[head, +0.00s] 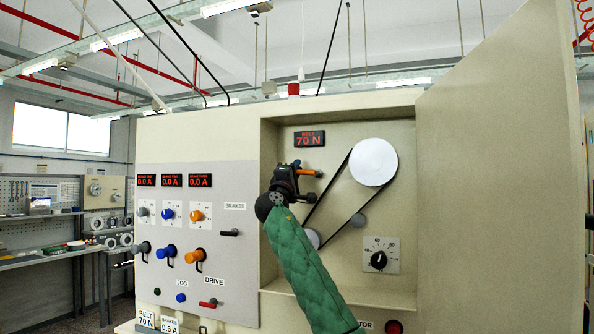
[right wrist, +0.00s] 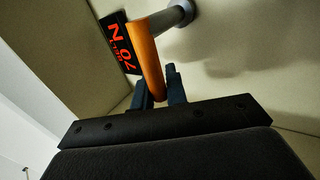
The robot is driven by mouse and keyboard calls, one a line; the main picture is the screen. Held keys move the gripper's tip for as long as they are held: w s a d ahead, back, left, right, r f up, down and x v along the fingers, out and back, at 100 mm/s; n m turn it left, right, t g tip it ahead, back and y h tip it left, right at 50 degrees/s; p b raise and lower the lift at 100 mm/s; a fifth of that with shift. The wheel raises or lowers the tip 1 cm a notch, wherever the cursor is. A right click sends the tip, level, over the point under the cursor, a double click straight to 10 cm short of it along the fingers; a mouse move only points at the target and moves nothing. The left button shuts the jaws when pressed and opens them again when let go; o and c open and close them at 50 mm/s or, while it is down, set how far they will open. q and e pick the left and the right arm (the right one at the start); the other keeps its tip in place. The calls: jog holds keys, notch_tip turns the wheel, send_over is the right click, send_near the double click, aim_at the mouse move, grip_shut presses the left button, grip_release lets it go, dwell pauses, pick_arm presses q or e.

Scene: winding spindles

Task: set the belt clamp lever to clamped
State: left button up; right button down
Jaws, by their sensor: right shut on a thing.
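The belt clamp lever, an orange bar, shows at the upper left of the open recess in the head view (head: 312,173). In the right wrist view the orange lever (right wrist: 147,62) runs from a grey round pivot (right wrist: 180,14) on the recess wall down between the dark fingers. My right gripper (head: 298,172) is at the lever, and its fingers (right wrist: 160,90) are shut on the lever's free end. The gripper hides part of the lever in the head view. My left gripper is not in view.
The belt (head: 329,189) runs around a large white pulley (head: 374,161) to the right of my gripper. A red display (head: 309,138) above it reads 70 N. A dial (head: 379,260) sits lower right. The open door (head: 500,170) bounds the right side. Knobs and switches fill the grey panel (head: 190,280).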

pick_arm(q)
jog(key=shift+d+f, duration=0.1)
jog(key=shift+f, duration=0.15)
pick_arm(e)
jog(key=shift+a+f+n+y, duration=0.1)
jog(key=shift+f+n+y, duration=0.15)
jog(key=shift+n+y, duration=0.4)
jog(key=c, duration=1.4)
grip_release()
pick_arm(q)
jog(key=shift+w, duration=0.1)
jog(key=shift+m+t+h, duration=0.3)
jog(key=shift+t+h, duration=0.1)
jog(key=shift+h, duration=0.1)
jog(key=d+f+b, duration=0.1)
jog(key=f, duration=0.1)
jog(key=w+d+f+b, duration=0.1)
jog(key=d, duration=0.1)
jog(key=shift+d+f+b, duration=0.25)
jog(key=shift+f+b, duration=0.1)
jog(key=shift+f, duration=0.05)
pick_arm(e)
jog(key=v, duration=0.7)
jog(key=shift+s+f, duration=0.2)
jog(key=shift+f, duration=0.15)
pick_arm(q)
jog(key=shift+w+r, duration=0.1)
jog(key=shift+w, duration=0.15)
pick_arm(e)
jog(key=shift+a, duration=0.15)
